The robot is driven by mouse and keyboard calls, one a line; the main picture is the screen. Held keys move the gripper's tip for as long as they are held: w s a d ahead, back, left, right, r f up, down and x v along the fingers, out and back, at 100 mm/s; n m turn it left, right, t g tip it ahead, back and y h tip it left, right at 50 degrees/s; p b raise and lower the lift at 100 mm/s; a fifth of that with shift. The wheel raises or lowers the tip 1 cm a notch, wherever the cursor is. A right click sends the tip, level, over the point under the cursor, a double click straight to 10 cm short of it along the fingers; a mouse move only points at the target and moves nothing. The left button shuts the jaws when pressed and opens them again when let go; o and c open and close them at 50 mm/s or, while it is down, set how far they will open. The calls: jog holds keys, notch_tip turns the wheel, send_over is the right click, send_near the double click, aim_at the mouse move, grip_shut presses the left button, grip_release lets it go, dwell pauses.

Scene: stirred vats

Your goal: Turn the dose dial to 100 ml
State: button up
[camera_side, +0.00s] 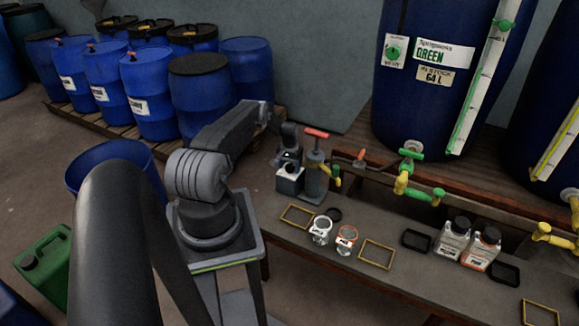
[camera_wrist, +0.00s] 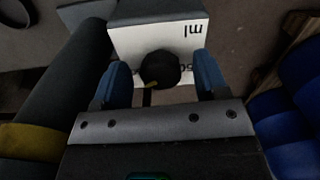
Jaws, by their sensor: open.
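The dose dial (camera_wrist: 160,69) is a round black knob on a white-faced box (camera_wrist: 150,38) marked "ml", upside down in the wrist view. A small yellow mark shows at the knob's lower left edge. Part of a printed number shows beside the knob; the rest of the scale is hidden by the knob and fingers. My gripper (camera_wrist: 161,80) is open, with one blue finger on each side of the knob; I cannot tell whether they touch it. In the side view the small box (camera_side: 290,181) stands on the bench below my gripper (camera_side: 290,158).
A grey pump with a red handle (camera_side: 316,134) stands close right of the box. Two glass jars (camera_side: 321,231), yellow frames (camera_side: 376,254) and two labelled bottles (camera_side: 453,240) are on the bench (camera_side: 420,285). A pipe with green and yellow valves (camera_side: 411,154) runs behind.

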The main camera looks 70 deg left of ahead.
jog(key=c, duration=0.9)
jog(key=shift+n, duration=0.3)
jog(key=n, duration=0.5)
jog(key=shift+w, duration=0.15)
jog(key=n, duration=0.6)
jog(key=shift+w, duration=0.1)
jog(key=o, duration=0.9)
